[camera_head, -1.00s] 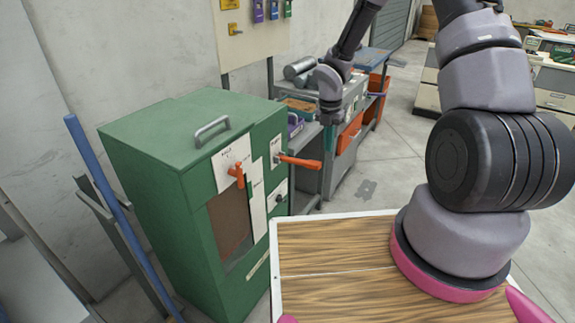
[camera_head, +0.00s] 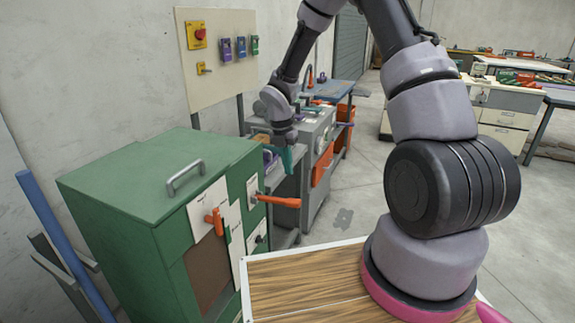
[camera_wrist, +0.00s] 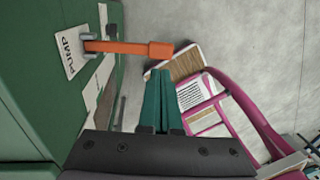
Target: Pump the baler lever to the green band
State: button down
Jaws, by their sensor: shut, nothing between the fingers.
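The green baler (camera_head: 130,190) stands at the lower left of the head view. Its orange pump lever (camera_head: 280,201) sticks out roughly level from the right-hand face. The lever (camera_wrist: 130,47) also shows in the wrist view, beside a white "PUMP" label (camera_wrist: 68,52). My gripper (camera_head: 288,160), with teal fingers, is shut and empty, above the lever's outer end in the head view. In the wrist view the fingertips (camera_wrist: 160,75) are close to the lever's end, with a visible gap. A second orange handle (camera_head: 215,221) sits on the front panel. I cannot make out a green gauge band clearly.
A yellow-and-red button panel (camera_head: 218,55) stands behind the baler. A grey workbench with orange bins (camera_head: 322,165) is behind my gripper. A blue pole (camera_head: 60,240) leans at the left. Open floor (camera_head: 350,205) lies to the right of the bench.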

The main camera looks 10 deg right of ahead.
aim_at(293, 200)
jog(key=f, duration=0.6)
jog(key=d+f, duration=0.1)
jog(key=f, duration=0.3)
jog(key=shift+s+d, duration=0.1)
jog(key=shift+s, duration=0.3)
